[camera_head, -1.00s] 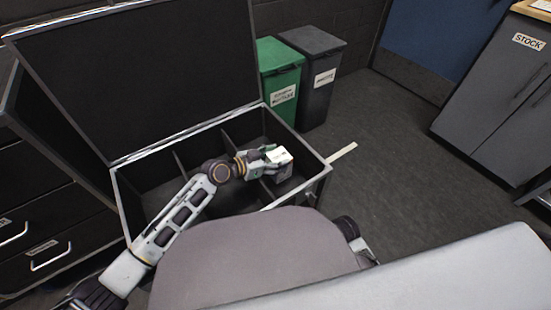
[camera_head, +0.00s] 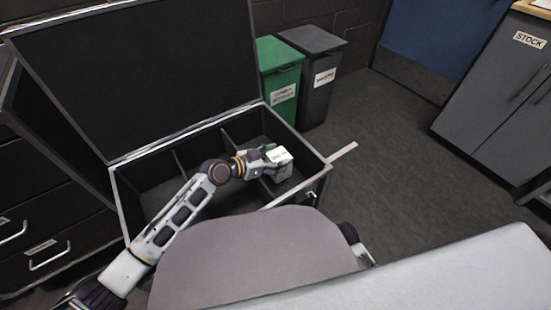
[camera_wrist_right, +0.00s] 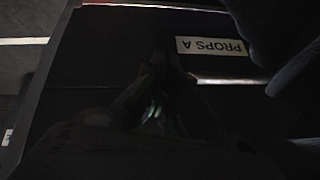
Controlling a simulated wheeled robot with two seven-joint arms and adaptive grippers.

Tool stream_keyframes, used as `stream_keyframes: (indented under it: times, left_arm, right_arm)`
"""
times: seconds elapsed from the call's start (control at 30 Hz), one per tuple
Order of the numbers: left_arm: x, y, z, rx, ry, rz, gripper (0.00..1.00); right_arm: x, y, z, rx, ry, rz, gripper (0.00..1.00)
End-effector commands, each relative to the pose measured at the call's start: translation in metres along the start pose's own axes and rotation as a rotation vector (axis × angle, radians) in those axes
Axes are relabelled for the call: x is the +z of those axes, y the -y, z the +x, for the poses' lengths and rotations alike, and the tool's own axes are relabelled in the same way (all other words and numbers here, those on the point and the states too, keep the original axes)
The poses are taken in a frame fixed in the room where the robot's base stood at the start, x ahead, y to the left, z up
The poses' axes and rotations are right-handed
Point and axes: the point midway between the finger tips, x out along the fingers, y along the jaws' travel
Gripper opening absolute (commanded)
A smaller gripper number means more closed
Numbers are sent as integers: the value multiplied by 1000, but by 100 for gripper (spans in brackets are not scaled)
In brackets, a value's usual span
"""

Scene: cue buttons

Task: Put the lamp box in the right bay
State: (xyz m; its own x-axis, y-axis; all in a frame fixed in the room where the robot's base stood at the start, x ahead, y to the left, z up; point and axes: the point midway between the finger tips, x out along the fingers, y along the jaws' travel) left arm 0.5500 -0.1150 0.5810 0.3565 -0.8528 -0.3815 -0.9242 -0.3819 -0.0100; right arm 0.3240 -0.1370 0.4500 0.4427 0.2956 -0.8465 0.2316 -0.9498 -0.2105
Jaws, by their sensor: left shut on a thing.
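The lamp box (camera_head: 281,158), a small box with a white top and greyer side, is in my left gripper (camera_head: 272,158). My left gripper is shut on it, inside the outline of the open black case (camera_head: 135,158), over its right bay (camera_head: 273,127). Whether the box touches the bay floor I cannot tell. Thin dividers (camera_head: 180,161) split the case into bays; my left arm hides part of them. My right gripper (camera_wrist_right: 155,105) is a dark shape in the right wrist view, and its fingers are too dark to read.
The case's raised lid (camera_head: 140,75) stands behind. A green bin (camera_head: 281,80) and a grey bin (camera_head: 320,75) stand behind the case on the right. Drawers (camera_head: 45,230) are at left, a STOCK cabinet (camera_head: 495,100) at right. A PROPS A label (camera_wrist_right: 212,46) shows in the right wrist view.

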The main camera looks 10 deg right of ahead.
Motion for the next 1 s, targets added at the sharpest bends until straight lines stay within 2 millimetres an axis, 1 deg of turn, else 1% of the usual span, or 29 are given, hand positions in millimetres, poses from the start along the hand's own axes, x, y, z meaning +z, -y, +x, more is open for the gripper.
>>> stream_keyframes:
  times: [0.03, 0.17, 0.2, 0.33, 0.37, 0.77, 1.0]
  left_arm:
    - [3, -2, 1, 2, 2, -3, 24]
    - [4, -2, 2, 3, 2, -5, 24]
    - [5, -2, 2, 3, 3, -5, 64]
    - [6, -3, 2, 4, 4, -6, 81]
    - [6, -3, 2, 4, 4, -6, 83]
    - [7, -5, 3, 7, 5, -9, 83]
    - [2, -5, 2, 7, 5, -9, 83]
  right_arm:
    - [0, 0, 2, -1, -4, 1, 0]
    - [-1, 0, 2, -2, -10, 1, 0]
    - [-1, 0, 2, -2, -10, 1, 0]
    - [-1, 0, 2, -2, -9, 1, 0]
    - [-1, 0, 3, -2, -9, 1, 0]
    - [-6, -1, 2, 0, -15, -2, 0]
    - [-5, -1, -4, 7, 11, -7, 0]
